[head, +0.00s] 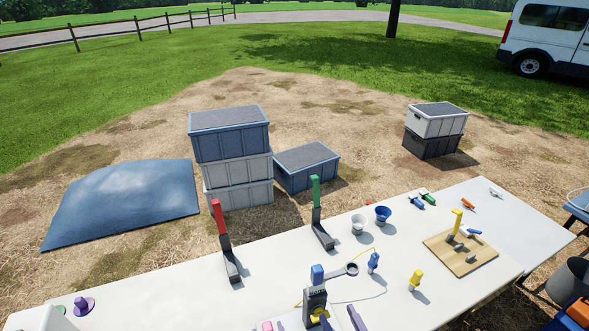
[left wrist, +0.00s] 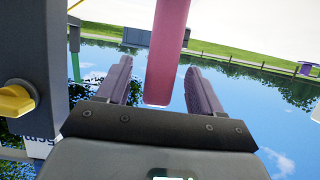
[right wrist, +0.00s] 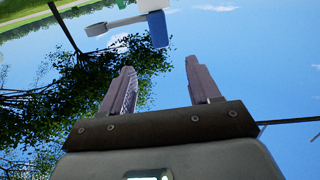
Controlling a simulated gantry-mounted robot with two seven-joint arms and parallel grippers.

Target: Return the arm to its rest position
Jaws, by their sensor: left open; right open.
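My right gripper (head: 341,319) shows at the bottom edge of the head view, its purple fingers apart, in front of a dark instrument stand (head: 314,301). In the right wrist view it (right wrist: 159,66) is open with nothing between the fingers. My left gripper (left wrist: 157,66) is open in the left wrist view. A pink bar (left wrist: 168,50) shows between its spread fingers; I cannot tell whether they touch. In the head view only a little purple of it shows at the bottom edge.
The white table (head: 175,285) holds red (head: 221,220) and green (head: 316,195) upright tools, white (head: 358,224) and blue (head: 383,214) cups, a blue bottle (head: 373,262), a yellow bottle (head: 415,279) and a wooden board (head: 478,257). The table's left stretch is mostly clear.

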